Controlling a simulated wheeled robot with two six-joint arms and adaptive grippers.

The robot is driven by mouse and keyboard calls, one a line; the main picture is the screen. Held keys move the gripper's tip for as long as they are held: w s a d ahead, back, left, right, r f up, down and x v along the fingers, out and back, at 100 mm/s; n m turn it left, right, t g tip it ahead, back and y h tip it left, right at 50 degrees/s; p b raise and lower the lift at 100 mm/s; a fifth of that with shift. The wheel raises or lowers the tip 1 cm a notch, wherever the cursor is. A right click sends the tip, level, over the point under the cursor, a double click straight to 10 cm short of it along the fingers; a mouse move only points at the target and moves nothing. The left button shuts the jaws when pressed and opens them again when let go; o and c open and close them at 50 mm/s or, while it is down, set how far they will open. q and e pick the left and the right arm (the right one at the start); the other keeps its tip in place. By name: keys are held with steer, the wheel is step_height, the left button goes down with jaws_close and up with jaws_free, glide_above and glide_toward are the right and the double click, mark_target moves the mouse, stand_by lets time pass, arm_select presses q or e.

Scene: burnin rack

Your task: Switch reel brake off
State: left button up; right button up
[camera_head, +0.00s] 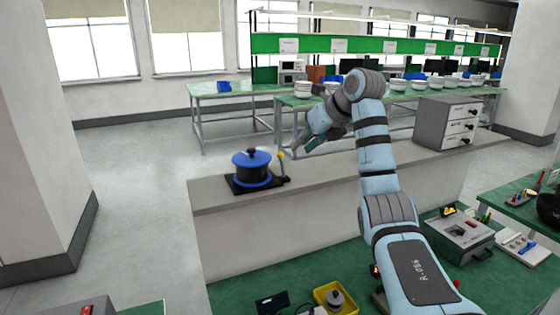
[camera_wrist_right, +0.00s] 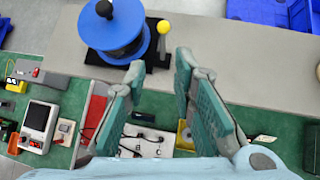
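The blue reel (camera_head: 252,163) with a black top knob stands on a black base plate (camera_head: 240,187) on the grey counter. Its brake lever, tipped with a yellow ball (camera_head: 281,155), stands at the right side of the base. In the right wrist view, the reel (camera_wrist_right: 122,35) is at the top left and the yellow ball (camera_wrist_right: 163,27) is beside it, beyond my fingertips. My right gripper (camera_head: 306,144) is open and empty, to the right of the lever and apart from it. Its spread fingers (camera_wrist_right: 160,65) show in the wrist view. My left gripper is not in view.
A grey drawer cabinet (camera_head: 447,123) stands on the counter's right end. The counter (camera_head: 325,172) is clear between reel and cabinet. A green bench in front holds a yellow tray (camera_head: 326,291) and a grey device (camera_head: 459,232). White bowls stand on tables behind.

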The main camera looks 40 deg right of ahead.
mark_target(282, 162)
steer(key=x, duration=0.3)
steer(key=p+x, duration=0.1)
steer(key=x, duration=0.7)
steer(key=shift+w+d+p, duration=0.2)
steer(key=shift+d+p, duration=0.1)
steer(key=shift+p, duration=0.05)
steer(key=shift+w+f, duration=0.1)
steer(key=shift+f, duration=0.2)
steer(key=shift+d+f, duration=0.1)
jaws_close()
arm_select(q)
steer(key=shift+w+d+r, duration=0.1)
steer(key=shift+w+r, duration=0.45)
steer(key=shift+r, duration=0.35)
